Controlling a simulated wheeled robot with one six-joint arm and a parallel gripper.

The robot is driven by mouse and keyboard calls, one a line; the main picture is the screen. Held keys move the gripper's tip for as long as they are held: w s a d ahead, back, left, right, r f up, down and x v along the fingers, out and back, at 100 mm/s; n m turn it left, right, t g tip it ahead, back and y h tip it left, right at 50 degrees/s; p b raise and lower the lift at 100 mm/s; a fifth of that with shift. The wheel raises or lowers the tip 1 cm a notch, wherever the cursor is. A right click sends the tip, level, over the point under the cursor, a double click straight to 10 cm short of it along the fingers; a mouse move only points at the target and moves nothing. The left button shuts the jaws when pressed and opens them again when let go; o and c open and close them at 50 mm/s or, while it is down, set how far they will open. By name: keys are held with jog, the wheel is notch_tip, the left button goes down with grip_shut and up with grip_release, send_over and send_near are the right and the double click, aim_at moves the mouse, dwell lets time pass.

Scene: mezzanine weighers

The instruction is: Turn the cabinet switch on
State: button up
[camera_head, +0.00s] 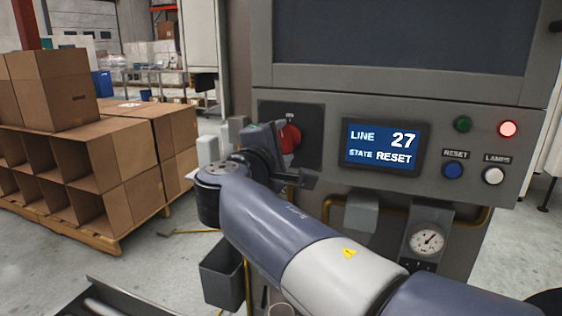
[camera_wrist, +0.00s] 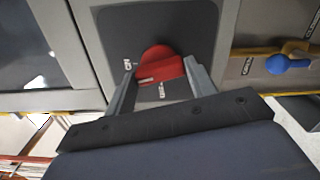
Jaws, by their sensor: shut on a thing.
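The cabinet switch is a red rotary knob (camera_head: 290,138) on a dark square plate (camera_head: 306,122) at the left of the grey cabinet's control panel. In the wrist view the red knob (camera_wrist: 161,66) sits between the two grey fingers of my gripper (camera_wrist: 160,80), with a finger against each side. My gripper is shut on the knob. In the head view my arm and gripper (camera_head: 284,150) hide part of the knob.
The panel has a screen (camera_head: 382,146) reading "LINE 27 STATE RESET", a lit red lamp (camera_head: 508,129), a dark green lamp (camera_head: 463,124), a blue button (camera_head: 453,171) and a white button (camera_head: 493,175). A gauge (camera_head: 427,239) sits below. Cardboard boxes (camera_head: 100,160) stand at left.

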jog(key=shift+f+m+b, duration=0.15)
jog(key=shift+m+b, duration=1)
jog(key=shift+m, duration=0.05)
jog(key=o, duration=1)
jog(key=p+v, duration=0.1)
jog(key=v, duration=0.9)
jog(key=shift+s+a, duration=0.15)
jog(key=shift+s, duration=0.25)
jog(key=b+x, duration=0.1)
jog(key=x, duration=1)
jog(key=shift+s, duration=0.15)
